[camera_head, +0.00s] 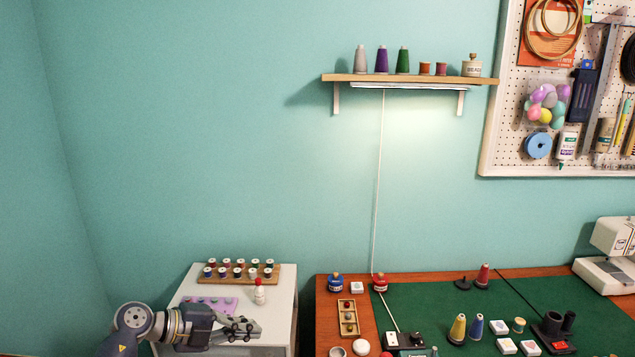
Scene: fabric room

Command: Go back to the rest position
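My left gripper (252,331) is low at the left of the head view, at the end of my grey arm. It points right, in front of the white cabinet (281,312). Its fingers are small and seen from the side, so I cannot tell how far apart they are. I see nothing clearly held in it. My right gripper is not in view.
On the cabinet are a wooden rack (265,280) of thread spools, a pink tray (222,304) and a small white bottle (260,294). Right of it, across a gap, a table with a green mat (430,298) holds cones and small items. A sewing machine (612,250) stands far right.

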